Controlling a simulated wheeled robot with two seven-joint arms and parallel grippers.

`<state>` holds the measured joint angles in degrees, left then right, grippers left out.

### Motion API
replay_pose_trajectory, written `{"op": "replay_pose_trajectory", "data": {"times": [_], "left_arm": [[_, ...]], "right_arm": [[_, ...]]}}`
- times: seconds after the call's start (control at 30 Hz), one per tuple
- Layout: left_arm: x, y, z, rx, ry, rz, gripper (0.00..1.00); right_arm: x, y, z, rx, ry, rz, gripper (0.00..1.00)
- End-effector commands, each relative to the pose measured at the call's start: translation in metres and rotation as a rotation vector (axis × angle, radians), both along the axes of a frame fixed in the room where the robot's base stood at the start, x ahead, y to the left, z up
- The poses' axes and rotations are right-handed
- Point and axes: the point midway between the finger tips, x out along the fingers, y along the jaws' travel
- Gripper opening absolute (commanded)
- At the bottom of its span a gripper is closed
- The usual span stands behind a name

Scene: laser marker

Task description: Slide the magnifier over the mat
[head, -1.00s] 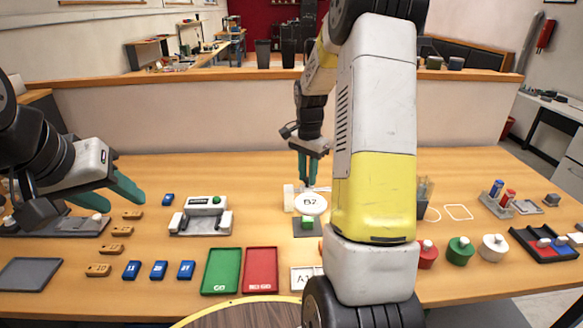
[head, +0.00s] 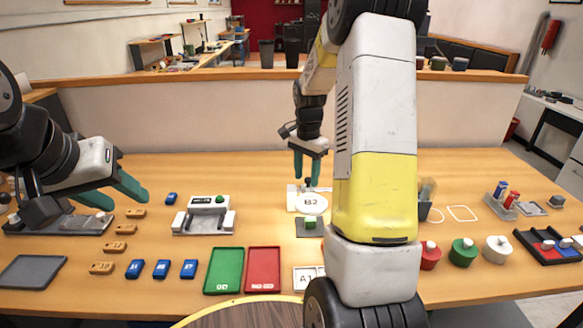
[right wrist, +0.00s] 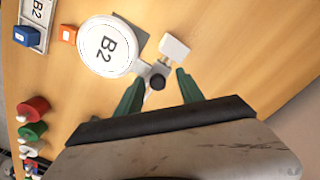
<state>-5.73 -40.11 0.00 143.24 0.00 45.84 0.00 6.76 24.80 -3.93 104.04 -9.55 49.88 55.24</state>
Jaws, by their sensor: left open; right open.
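The magnifier (head: 312,203) is a round white-rimmed disc with "B2" showing in it. It stands at the middle of the table, by a dark mat (head: 300,231) with a green block (head: 310,222) on it. The magnifier (right wrist: 103,48) also shows in the right wrist view, with its dark knob (right wrist: 158,82) between the fingertips. My right gripper (head: 307,178) is open just above and behind the magnifier. It also shows in the right wrist view (right wrist: 157,88), its fingers apart around the knob. My left gripper (head: 135,190) is open and empty above the table's left side.
A white block (head: 291,197) stands left of the magnifier. Green (head: 223,270) and red (head: 263,270) trays lie in front, with a white stamping device (head: 205,214) behind them. My right arm hides part of the table. Colored knobbed discs (head: 462,252) stand at the right.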

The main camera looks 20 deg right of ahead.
Motion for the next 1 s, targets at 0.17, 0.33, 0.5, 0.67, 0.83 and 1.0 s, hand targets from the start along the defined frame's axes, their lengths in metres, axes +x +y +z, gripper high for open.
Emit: {"op": "replay_pose_trajectory", "data": {"times": [0.17,0.33,0.5,0.67,0.83,1.0], "left_arm": [[0.0,0.0,0.0,0.0,0.0,0.0,0.45],[0.0,0.0,0.0,0.0,0.0,0.0,0.45],[0.0,0.0,0.0,0.0,0.0,0.0,0.45],[0.0,0.0,0.0,0.0,0.0,0.0,0.45],[0.0,0.0,0.0,0.0,0.0,0.0,0.45],[0.0,0.0,0.0,0.0,0.0,0.0,0.45]], "right_arm": [[0.0,-0.001,0.011,-0.001,-0.002,0.0,0.45],[0.001,-0.001,0.04,-0.002,-0.003,-0.001,0.45],[0.001,0.0,0.066,0.0,-0.004,0.0,0.45],[0.0,0.001,0.077,0.001,-0.001,0.0,0.45],[0.0,0.0,0.078,0.0,0.0,0.0,0.45],[0.0,0.001,0.079,0.001,-0.003,0.004,0.45]]}}
